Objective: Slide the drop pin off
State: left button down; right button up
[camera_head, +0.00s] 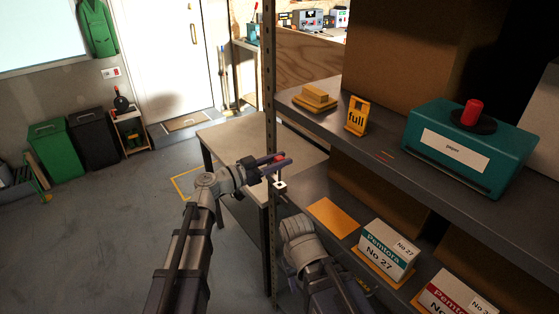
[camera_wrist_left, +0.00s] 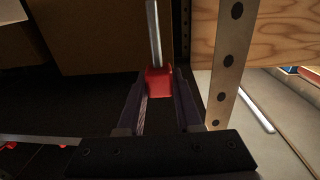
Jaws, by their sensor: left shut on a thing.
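The drop pin shows in the left wrist view as a red grip (camera_wrist_left: 160,82) with a straight metal rod (camera_wrist_left: 154,35) running away from it. My left gripper (camera_wrist_left: 160,100) is shut on the red grip, with one finger on each side. The far end of the rod is out of sight. My right arm shows low in the head view, but I cannot make out its gripper.
A perforated metal upright (camera_wrist_left: 229,60) stands close to the right of my left gripper. The upper shelf holds a teal box (camera_head: 470,148), a yellow "full" sign (camera_head: 357,116) and yellow blocks (camera_head: 315,95). The lower shelf holds labelled boxes (camera_head: 386,250) and an orange mat (camera_head: 334,218).

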pick_arm(q)
jog(key=shift+r+p, duration=0.95)
jog(key=shift+r, duration=0.1)
